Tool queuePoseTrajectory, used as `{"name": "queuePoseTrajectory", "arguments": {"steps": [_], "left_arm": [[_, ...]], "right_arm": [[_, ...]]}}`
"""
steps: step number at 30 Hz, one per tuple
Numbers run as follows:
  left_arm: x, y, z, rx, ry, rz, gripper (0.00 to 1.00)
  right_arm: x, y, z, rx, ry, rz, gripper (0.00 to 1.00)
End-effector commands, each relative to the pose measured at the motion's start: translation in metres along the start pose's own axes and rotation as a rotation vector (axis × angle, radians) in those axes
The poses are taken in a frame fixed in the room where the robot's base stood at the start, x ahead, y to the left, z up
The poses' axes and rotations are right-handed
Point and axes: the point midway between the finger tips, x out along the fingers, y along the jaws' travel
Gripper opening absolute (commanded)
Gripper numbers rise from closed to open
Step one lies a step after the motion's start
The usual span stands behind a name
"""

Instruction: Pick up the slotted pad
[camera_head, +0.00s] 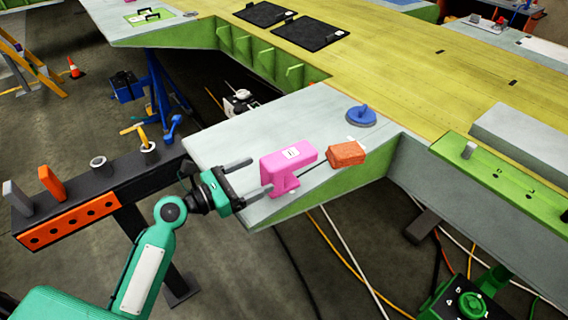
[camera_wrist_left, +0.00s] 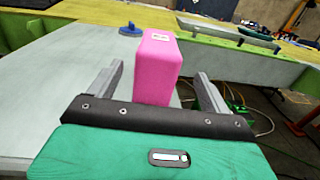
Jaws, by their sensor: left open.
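The slotted pad appears to be the pink block (camera_head: 287,160), with a white label on top and a notched, narrower foot below. It stands upright on the grey wing panel near its front edge. My left gripper (camera_head: 261,174) is open, just left of the pink block, with its fingers pointing at it. In the left wrist view the pink block (camera_wrist_left: 155,60) stands between the two open fingers, with gaps on both sides. Its base is hidden behind the gripper's dark front bar. My right gripper is not in view.
An orange-red block (camera_head: 346,154) lies close to the right of the pink one. A blue round suction-cup-like tool (camera_head: 361,116) sits behind. A dark rail with an orange holder (camera_head: 70,222) stands at left. The panel (camera_head: 240,135) behind the gripper is clear; its front edge drops to the floor.

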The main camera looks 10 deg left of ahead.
Motion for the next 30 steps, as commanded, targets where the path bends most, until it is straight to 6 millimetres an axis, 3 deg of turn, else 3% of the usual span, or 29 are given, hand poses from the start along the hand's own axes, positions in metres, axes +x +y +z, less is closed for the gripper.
{"name": "queuePoseTrajectory", "arguments": {"steps": [6, 11, 19, 29, 30], "left_arm": [[0.029, 0.000, 0.001, -0.001, -0.001, -0.001, 0.82], [0.040, 0.001, 0.002, 0.000, 0.000, 0.000, 0.82], [0.077, 0.004, 0.000, -0.001, 0.000, 0.001, 0.82], [0.084, 0.003, -0.003, 0.001, 0.002, 0.000, 0.82], [0.084, 0.003, -0.003, 0.001, 0.002, 0.000, 0.74]], "right_arm": [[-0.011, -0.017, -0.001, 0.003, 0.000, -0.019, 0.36], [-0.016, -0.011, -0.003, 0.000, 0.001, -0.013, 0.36], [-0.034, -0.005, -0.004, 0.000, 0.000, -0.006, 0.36], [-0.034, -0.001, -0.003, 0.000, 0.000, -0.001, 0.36], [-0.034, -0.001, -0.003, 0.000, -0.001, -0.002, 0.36]]}}
